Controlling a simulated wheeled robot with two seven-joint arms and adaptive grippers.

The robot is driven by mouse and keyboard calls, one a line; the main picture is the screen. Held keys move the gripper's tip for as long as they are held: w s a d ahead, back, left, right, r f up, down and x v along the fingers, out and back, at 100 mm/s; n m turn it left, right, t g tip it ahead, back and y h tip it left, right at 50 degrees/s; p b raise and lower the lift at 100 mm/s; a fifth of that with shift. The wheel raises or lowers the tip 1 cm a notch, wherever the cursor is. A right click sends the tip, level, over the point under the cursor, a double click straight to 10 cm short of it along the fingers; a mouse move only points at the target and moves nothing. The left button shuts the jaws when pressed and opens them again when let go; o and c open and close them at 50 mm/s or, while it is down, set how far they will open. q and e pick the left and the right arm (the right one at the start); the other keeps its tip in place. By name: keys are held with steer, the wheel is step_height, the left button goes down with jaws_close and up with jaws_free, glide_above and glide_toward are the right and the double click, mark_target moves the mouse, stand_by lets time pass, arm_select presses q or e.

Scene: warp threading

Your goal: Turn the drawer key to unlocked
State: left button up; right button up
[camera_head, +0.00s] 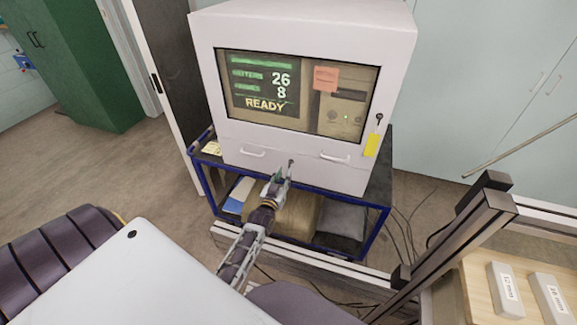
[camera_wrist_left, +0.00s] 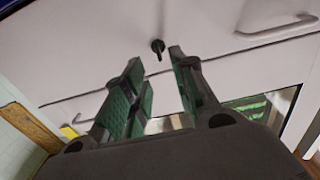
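The white cabinet (camera_head: 300,168) has a drawer front with two pale handles. The small black drawer key (camera_head: 291,162) sits in the drawer front between the handles. In the left wrist view the key (camera_wrist_left: 157,46) shows just beyond my fingertips, with its bow hanging down. My left gripper (camera_head: 278,179) is in front of the drawer front. In the left wrist view its green-padded fingers (camera_wrist_left: 155,60) are apart, with the key in line with the gap and nothing visibly gripped. Whether a finger touches the key, I cannot tell. My right gripper is not in view.
A second key with a yellow tag (camera_head: 371,145) hangs at the cabinet's right side. A screen (camera_head: 262,90) reads READY. The cabinet stands on a blue-framed cart (camera_head: 376,224). A dark metal post (camera_head: 460,235) rises at the right, beside two labelled blocks (camera_head: 506,290).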

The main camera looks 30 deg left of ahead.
mark_target(289, 165)
arm_select(q)
steer(key=shift+x, duration=3.25)
jaws_close()
